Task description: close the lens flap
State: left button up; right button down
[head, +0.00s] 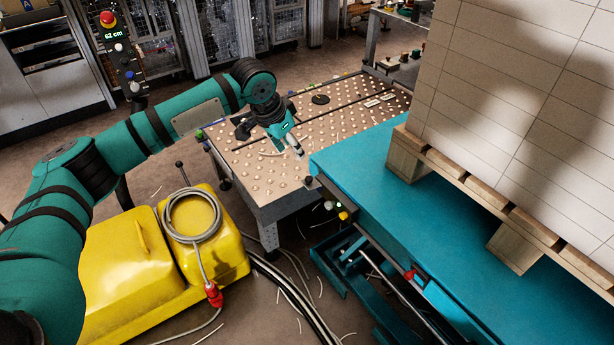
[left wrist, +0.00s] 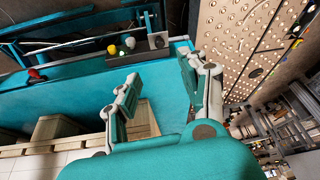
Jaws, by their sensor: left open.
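My left gripper (head: 294,148) is open and empty, above the near right edge of the studded table and close to the corner of the blue lift table (head: 340,165). In the left wrist view its two fingers (left wrist: 158,72) are spread apart over the blue side of the lift table. A small dark box (left wrist: 158,41) sits at the table's end, beyond the fingertips, and a thin upright piece (left wrist: 148,20) stands by it. These may be the lens and its flap; they are too small to tell. The gripper is apart from them. My right gripper is out of view.
White and yellow buttons (left wrist: 120,46) sit beside the dark box. A pallet (head: 462,175) with a tall white stack (head: 520,90) stands on the lift table. The studded table (head: 250,165) lies behind, and a yellow machine (head: 120,265) stands at left. Cables cross the floor.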

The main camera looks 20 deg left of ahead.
aim_at(308, 178)
pick_arm(q)
jog(key=b+x, duration=0.2)
jog(key=x, duration=1.1)
jog(key=shift+f+b, duration=0.3)
jog(key=shift+f, duration=0.1)
jog(key=shift+w+d+f, duration=0.15)
jog(key=shift+w+f, duration=0.15)
jog(key=shift+f, duration=0.25)
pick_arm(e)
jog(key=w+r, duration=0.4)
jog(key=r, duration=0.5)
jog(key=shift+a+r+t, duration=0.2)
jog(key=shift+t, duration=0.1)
pick_arm(q)
jog(key=shift+c, duration=0.4)
grip_shut()
